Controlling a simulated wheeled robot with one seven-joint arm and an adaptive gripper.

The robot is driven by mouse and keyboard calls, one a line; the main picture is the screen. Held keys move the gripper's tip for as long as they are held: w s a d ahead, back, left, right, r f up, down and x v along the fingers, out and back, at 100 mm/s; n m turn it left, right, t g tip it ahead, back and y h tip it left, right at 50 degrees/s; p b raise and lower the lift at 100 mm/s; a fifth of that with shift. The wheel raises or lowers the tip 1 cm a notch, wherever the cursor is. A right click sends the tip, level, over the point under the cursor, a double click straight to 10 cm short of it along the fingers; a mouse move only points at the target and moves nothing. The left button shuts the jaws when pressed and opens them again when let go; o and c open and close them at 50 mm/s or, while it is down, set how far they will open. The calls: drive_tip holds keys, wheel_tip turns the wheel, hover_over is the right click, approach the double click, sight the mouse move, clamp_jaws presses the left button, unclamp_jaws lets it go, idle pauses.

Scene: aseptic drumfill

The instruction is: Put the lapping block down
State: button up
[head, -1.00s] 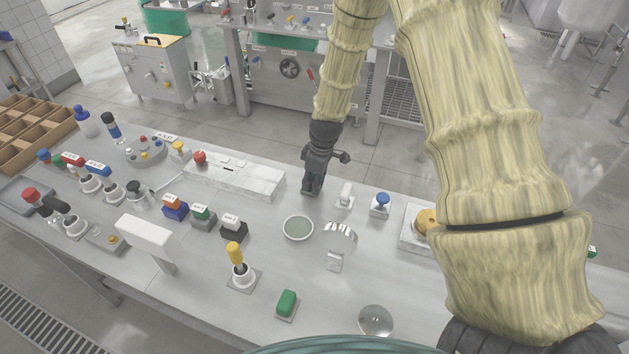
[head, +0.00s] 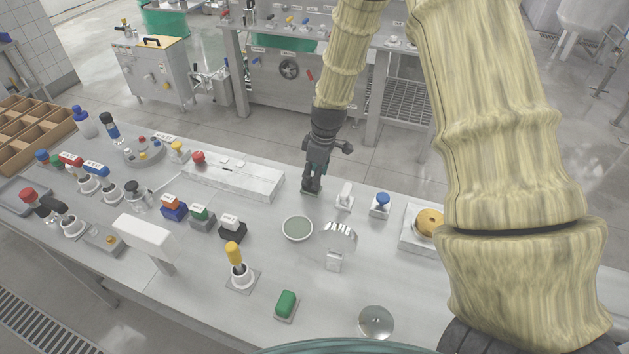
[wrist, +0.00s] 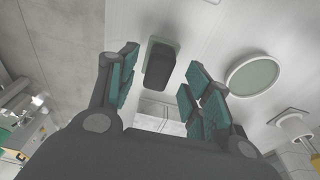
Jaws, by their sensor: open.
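What looks like the lapping block, a dark block (wrist: 160,64) with a thin greenish edge around its base, rests on the pale tabletop in the wrist view. It lies between and just beyond the teal-padded fingertips of my gripper (wrist: 161,82), with clear gaps on both sides. My gripper is open and holds nothing. In the head view, the block's dark lower part (head: 311,188) shows at the table's far edge, directly under my gripper (head: 315,170). My gripper partly hides it there.
A round dish (head: 297,228) sits close by, also in the wrist view (wrist: 252,76). A white-handled piece (head: 345,196) and a blue-knobbed piece (head: 380,205) stand to the right. A long pale block (head: 235,178) lies left. A curved metal stand (head: 338,236) is nearer.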

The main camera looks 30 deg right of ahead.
wheel_tip(320, 180, up, 8)
drive_tip(key=b, duration=0.2)
drive_tip(key=shift+s+d+r, duration=0.25)
drive_tip(key=shift+s+d, duration=0.2)
drive_tip(key=shift+r, duration=0.1)
